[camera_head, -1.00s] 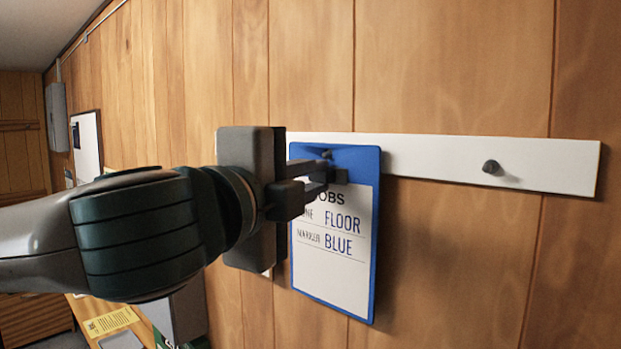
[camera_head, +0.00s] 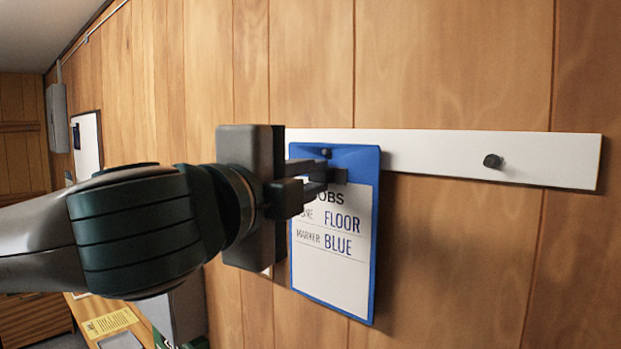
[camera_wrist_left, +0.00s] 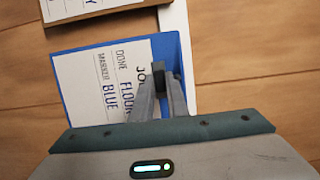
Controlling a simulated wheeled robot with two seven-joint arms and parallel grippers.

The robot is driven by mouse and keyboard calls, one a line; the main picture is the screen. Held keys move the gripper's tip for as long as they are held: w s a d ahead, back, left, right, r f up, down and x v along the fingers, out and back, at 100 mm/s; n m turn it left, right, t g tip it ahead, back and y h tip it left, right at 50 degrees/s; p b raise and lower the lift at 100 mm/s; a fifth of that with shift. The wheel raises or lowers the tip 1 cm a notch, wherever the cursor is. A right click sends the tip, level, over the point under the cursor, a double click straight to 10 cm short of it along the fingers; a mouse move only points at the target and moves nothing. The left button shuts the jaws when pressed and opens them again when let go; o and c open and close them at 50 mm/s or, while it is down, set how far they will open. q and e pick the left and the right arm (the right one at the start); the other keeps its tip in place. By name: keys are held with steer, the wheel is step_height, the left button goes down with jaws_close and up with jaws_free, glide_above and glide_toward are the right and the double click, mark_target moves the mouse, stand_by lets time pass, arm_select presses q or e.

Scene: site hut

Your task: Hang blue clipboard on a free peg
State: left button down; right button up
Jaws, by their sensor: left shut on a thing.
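The blue clipboard (camera_head: 372,240) hangs upright in front of the wooden wall, its top edge overlapping a white rail. Its white sheet reads FLOOR and BLUE. My left gripper (camera_head: 335,175) is shut on the clipboard near its top. A dark peg tip (camera_head: 326,153) shows at the clipboard's top, just above the fingers; whether it passes through a hole I cannot tell. In the left wrist view the clipboard (camera_wrist_left: 186,75) lies between the fingers (camera_wrist_left: 158,75). A bare dark peg (camera_head: 492,161) is on the rail to the right. My right gripper is not in view.
The white rail (camera_head: 440,156) runs along the wall. In the left wrist view another board with a white sheet (camera_wrist_left: 75,8) is close beside the clipboard. A desk with a yellow paper (camera_head: 110,322) and a grey box (camera_head: 180,310) stands lower left.

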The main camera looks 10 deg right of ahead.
arm_select(q)
steer(key=c, duration=1.7)
jaws_free()
steer(key=shift+o, duration=0.3)
steer(key=shift+r, duration=0.1)
steer(key=shift+r, duration=0.1)
steer(key=shift+s+a, duration=0.1)
steer(key=shift+s+b, duration=0.1)
steer(key=shift+b, duration=0.25)
steer(key=b+v, duration=0.6)
steer(key=v, duration=1.1)
steer(key=shift+f+b, duration=0.25)
steer(key=shift+b, duration=0.1)
